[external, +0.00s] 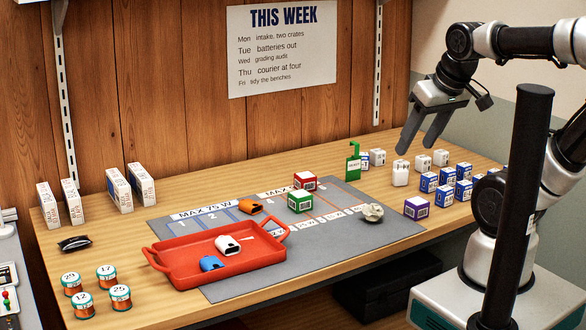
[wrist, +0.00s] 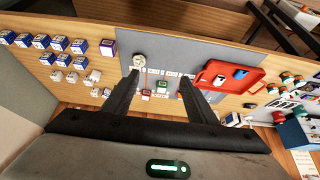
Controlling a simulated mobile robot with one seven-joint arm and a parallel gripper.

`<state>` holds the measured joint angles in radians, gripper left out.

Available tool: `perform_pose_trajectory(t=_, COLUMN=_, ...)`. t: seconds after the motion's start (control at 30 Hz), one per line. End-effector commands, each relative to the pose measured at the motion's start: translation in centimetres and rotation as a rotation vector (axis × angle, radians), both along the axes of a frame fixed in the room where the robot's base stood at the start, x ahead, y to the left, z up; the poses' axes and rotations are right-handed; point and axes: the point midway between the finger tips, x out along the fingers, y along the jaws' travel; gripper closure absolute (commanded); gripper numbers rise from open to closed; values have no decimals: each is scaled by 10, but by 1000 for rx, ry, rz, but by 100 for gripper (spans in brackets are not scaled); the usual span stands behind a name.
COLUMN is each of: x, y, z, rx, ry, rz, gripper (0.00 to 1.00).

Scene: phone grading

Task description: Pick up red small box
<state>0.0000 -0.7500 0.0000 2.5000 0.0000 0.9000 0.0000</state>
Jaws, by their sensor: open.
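The red small box (external: 305,181) stands on the grey mat (external: 335,243) near its back edge, just behind a green box (external: 301,201). In the wrist view the red box (wrist: 146,95) shows between my fingers, lower left of the green box (wrist: 162,86). My gripper (external: 415,148) is open and empty, raised above the table's right part and well to the right of the red box.
A red tray (external: 178,279) with phone-like items lies left of the boxes. A crumpled pale ball (external: 372,212) and a purple box (external: 416,208) are to the right. A green stand (external: 353,164), white boxes (external: 400,174) and several blue boxes (external: 428,182) stand farther right.

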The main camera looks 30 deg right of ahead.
Motion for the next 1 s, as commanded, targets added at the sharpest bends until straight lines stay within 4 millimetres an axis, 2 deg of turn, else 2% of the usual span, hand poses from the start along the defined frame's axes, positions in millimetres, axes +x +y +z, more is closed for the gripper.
perform_pose_trajectory(t=0.33, x=0, y=0, z=0, rx=0, ry=0, rz=0, gripper=48)
perform_pose_trajectory(t=0.4, x=0, y=0, z=0, rx=0, ry=0, rz=0, gripper=39)
perform_pose_trajectory(t=0.67, x=1, y=0, z=0, rx=0, ry=0, rz=0, gripper=39)
perform_pose_trajectory(t=0.73, x=6, y=0, z=4, rx=1, ry=2, rz=-2, gripper=39)
perform_pose_trajectory(t=0.87, x=39, y=-1, z=17, rx=6, ry=15, rz=-8, gripper=39)
perform_pose_trajectory(t=0.97, x=86, y=-4, z=30, rx=12, ry=29, rz=-18, gripper=39)
perform_pose_trajectory(t=1.0, x=108, y=-5, z=33, rx=14, ry=34, rz=-22, gripper=39)
